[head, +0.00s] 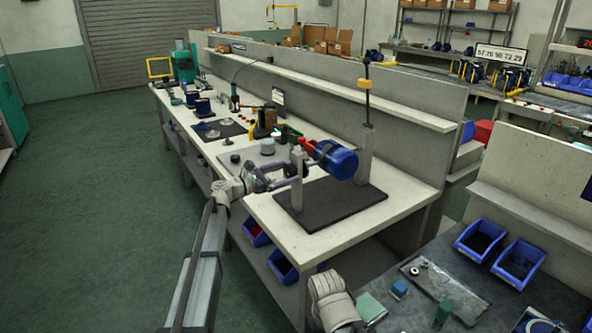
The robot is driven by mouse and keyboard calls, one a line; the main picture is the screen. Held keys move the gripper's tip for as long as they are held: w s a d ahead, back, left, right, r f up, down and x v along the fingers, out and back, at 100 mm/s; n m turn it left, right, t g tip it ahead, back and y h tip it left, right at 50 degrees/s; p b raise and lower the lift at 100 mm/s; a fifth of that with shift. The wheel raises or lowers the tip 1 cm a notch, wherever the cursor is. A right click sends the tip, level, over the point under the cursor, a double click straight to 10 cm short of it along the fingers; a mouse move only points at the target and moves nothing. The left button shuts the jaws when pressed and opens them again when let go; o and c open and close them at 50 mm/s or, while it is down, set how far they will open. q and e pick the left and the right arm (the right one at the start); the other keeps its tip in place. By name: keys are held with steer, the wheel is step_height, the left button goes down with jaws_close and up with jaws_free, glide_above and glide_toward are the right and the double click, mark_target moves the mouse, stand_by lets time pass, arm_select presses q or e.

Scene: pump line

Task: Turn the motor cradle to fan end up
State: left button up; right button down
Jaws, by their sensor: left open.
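The motor cradle holds a blue motor (336,159) between two grey posts on a dark base plate (340,202) at the near end of the white bench. The motor lies roughly level, its blue rounded end to the right. A tall post with a yellow-topped rod (366,95) stands behind its right side. My left gripper (288,182) is open beside the left post (297,175), below and left of the motor. The picture is too small to tell whether it touches. My right gripper is not seen; only a pale part of my right arm shows at the bottom.
The bench top (262,208) left of the base plate is bare. Tools and parts crowd the bench farther back. A grey panel with a shelf (330,87) runs behind. Another bench with blue bins (519,261) stands at right.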

mark_target(296, 169)
arm_select(q)
steer(key=x, duration=0.4)
steer(key=shift+w+d, duration=0.15)
steer(key=shift+d, duration=0.1)
jaws_close()
stand_by(0.5)
